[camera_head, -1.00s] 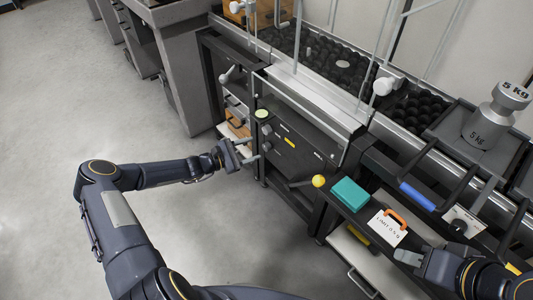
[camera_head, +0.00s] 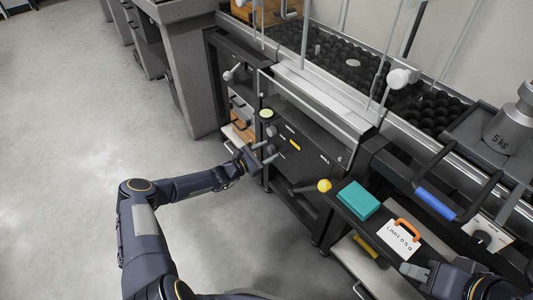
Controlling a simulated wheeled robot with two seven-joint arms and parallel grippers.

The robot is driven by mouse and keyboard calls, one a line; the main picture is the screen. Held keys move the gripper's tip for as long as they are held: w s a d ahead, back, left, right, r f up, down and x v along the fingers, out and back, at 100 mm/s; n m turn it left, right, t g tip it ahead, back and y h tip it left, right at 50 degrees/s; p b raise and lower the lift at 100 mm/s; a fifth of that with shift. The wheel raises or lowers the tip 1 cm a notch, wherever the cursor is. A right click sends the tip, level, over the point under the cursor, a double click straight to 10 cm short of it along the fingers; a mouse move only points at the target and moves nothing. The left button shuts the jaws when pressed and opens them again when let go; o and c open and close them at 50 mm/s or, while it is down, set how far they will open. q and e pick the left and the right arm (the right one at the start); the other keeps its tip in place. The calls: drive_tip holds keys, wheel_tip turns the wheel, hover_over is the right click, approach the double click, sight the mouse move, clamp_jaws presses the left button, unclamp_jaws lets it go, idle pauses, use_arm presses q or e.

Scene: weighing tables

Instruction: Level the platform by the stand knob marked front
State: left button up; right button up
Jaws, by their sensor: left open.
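The dark stand panel (camera_head: 312,158) carries small grey knobs, one of them an upper knob (camera_head: 271,131), beside a yellow label (camera_head: 294,145). The marking "front" is not readable at this size. My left gripper (camera_head: 264,157) is open and empty at the panel's left edge, just below the upper knob. It partly covers the lower hardware there, and I cannot tell whether it touches any. My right gripper (camera_head: 413,271) is at the lower right, beside a white card (camera_head: 399,238) with an orange handle; its jaw opening is unclear. Which part is the platform is unclear.
A yellow-ended lever (camera_head: 324,185) sticks out below the panel. A teal block (camera_head: 358,199) lies on the dark shelf. A 5 kg weight (camera_head: 508,128) stands on a tray at right. Dark balls (camera_head: 350,75) fill the trough behind. The floor at left is clear.

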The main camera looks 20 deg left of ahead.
use_arm(q)
drive_tip(key=c, duration=1)
drive_tip(key=m, duration=0.3)
drive_tip(key=shift+d+m+p, duration=0.1)
drive_tip(key=shift+m+p, duration=0.3)
drive_tip(key=shift+s+m, duration=0.1)
drive_tip(key=shift+m, duration=1.9)
